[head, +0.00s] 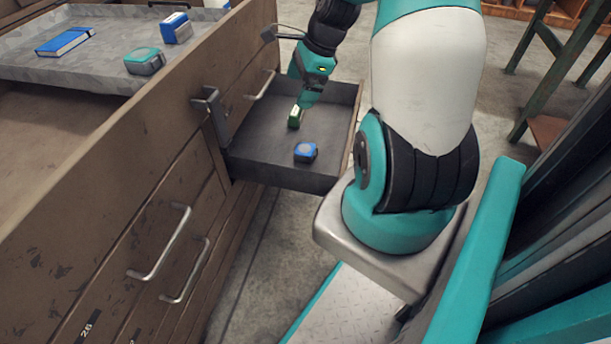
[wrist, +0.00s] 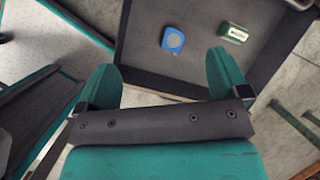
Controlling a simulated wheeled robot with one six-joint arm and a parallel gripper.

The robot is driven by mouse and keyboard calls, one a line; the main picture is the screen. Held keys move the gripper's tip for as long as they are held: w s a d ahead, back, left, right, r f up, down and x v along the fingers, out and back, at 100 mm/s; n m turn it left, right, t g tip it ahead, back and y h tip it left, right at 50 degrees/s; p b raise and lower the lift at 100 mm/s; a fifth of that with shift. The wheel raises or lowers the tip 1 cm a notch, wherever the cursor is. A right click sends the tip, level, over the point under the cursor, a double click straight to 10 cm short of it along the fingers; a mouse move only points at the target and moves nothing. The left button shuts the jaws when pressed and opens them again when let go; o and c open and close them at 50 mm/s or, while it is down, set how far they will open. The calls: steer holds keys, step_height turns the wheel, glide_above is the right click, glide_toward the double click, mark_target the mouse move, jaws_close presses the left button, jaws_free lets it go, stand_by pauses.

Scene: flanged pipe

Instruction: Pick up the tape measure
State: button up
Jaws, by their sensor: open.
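A blue tape measure (head: 306,153) lies on the floor of an open dark grey drawer (head: 262,165), toward its near side. It shows whole in the wrist view (wrist: 173,40), ahead of and between the finger directions. My gripper (head: 307,98) hangs over the drawer, beyond the tape measure in the head view. In the wrist view its two teal fingers (wrist: 165,80) are wide apart with nothing between them. A teal object like another tape measure (head: 145,61) sits on the grey tray on the bench.
A small green box with a pale label (head: 295,117) lies in the drawer beside the blue tape measure, also in the wrist view (wrist: 234,34). The drawer walls and bench front (head: 130,160) bound the space. The grey tray (head: 95,65) holds blue boxes (head: 65,42).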

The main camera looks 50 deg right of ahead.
steer(key=s+d+f+m+b, duration=0.4)
steer(key=d+f+m, duration=0.25)
steer(key=f, duration=0.35)
steer(key=b, duration=0.5)
glide_above(305, 148)
steer(key=s, duration=0.2)
steer(key=shift+n+h, duration=0.25)
steer(key=shift+h, duration=0.15)
steer(key=f, duration=0.9)
steer(key=shift+s+d+f, duration=0.15)
steer(key=shift+d, duration=0.2)
steer(key=b+x, duration=0.4)
steer(key=x, duration=0.2)
steer(key=shift+d+f, duration=0.1)
steer(key=shift+f, duration=0.1)
steer(key=shift+r, duration=0.15)
steer(key=c, duration=1.1)
steer(key=shift+r, duration=0.1)
steer(key=shift+c, duration=0.2)
